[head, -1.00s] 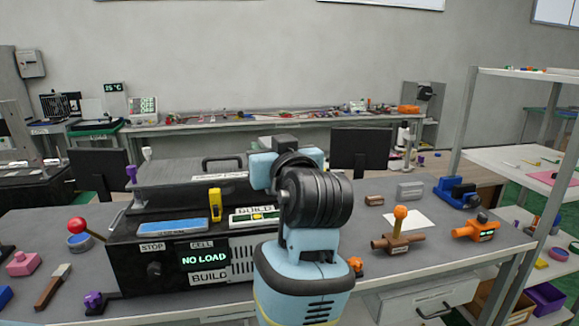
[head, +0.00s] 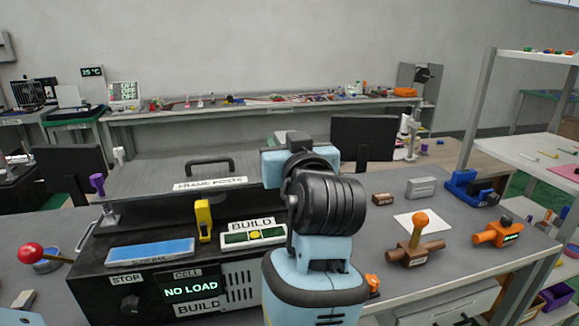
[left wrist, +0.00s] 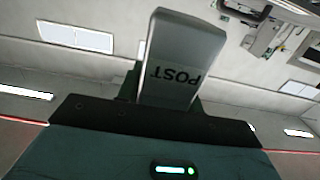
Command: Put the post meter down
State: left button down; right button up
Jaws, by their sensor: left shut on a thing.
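The post meter (left wrist: 178,62) is a grey block lettered POST in the left wrist view. My left gripper (left wrist: 155,108) is shut on it, against a background of wall and ceiling lights. In the head view my light-blue left arm rises in front of the bench, and its black wrist hides the fingertips. I cannot clearly make out the meter there. My right gripper is not in view.
On the grey bench at right are a brown lever fixture (head: 415,250), an orange device (head: 497,232), a blue device (head: 470,187) and a grey block (head: 421,187).

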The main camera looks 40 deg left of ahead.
pick_arm(q)
jog(key=shift+w+a+f+p, duration=0.2)
jog(key=shift+w+a+f, duration=0.6)
jog(key=shift+w+a, duration=1.05)
jog(key=shift+w+a+f+p, duration=0.2)
jog(key=shift+w+a+f, duration=0.7)
jog(key=shift+w, duration=1.7)
jog(key=shift+w+a+f+p, duration=0.2)
jog(key=shift+w+a+f, duration=0.5)
jog(key=shift+w+a, duration=1.2)
jog(key=shift+w+d, duration=0.3)
jog(key=shift+d, duration=0.1)
jog(key=shift+f, duration=0.15)
jog(key=c, duration=1.3)
grip_release()
jog(key=shift+f, duration=0.1)
jog(key=o, duration=0.4)
